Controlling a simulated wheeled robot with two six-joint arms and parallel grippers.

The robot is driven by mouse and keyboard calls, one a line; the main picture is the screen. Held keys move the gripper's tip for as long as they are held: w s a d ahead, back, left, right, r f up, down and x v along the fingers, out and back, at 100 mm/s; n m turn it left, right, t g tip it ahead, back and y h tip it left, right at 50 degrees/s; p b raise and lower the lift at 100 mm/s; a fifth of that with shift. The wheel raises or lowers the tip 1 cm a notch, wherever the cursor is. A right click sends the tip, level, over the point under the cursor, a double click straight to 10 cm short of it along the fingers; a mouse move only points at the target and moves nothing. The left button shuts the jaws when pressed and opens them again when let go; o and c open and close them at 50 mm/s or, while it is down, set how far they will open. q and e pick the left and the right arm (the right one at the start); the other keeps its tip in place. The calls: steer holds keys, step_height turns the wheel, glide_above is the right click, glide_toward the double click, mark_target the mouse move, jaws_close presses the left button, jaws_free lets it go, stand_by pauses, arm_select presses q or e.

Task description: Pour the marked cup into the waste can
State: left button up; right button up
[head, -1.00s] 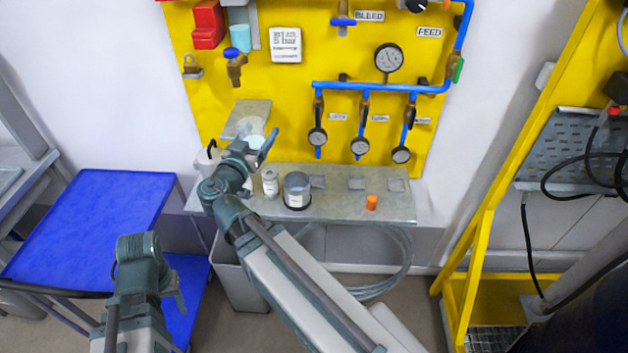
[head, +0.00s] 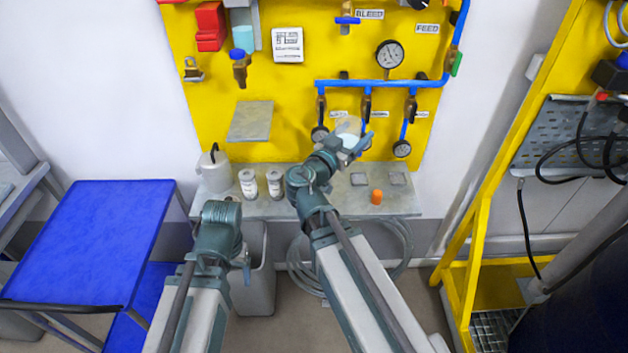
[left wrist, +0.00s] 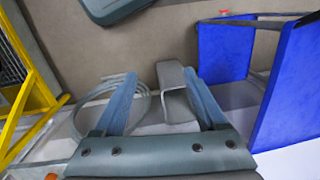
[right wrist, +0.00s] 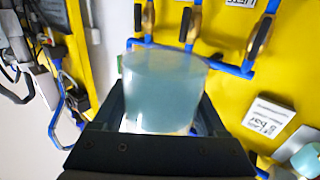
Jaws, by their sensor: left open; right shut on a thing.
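A clear cup with pale blue-grey contents is in my right gripper (head: 351,146). The cup (head: 347,129) is in front of the yellow panel, above the shelf (head: 335,205). In the right wrist view the cup (right wrist: 163,85) fills the space between the fingers and looks near upright; I see no mark on it. The grey waste can (head: 262,285) stands on the floor below the shelf, partly behind my left arm. My left gripper (head: 246,268) is open and empty, in front of the can. The left wrist view shows its spread fingers (left wrist: 160,88) and the can (left wrist: 176,92) beyond.
Gauges and blue pipes (head: 380,84) are close behind the cup. A blue cart (head: 90,235) stands at left, a yellow frame (head: 480,210) at right.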

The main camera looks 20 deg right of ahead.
arm_select(q)
steer(key=o, duration=0.3)
step_height(320, 180, down, 26)
steer(key=b, duration=2.5)
steer(key=shift+f+b, duration=0.1)
steer(key=shift+b, duration=0.3)
arm_select(e)
step_height(320, 180, down, 26)
steer(key=a+m+g+h, duration=0.1)
steer(key=a+m+g, duration=0.1)
steer(key=g, duration=0.1)
steer(key=shift+w+a+f+h, duration=0.15)
steer(key=shift+w+a+h, duration=0.05)
steer(key=shift+w+h, duration=0.2)
arm_select(q)
steer(key=shift+o, duration=0.2)
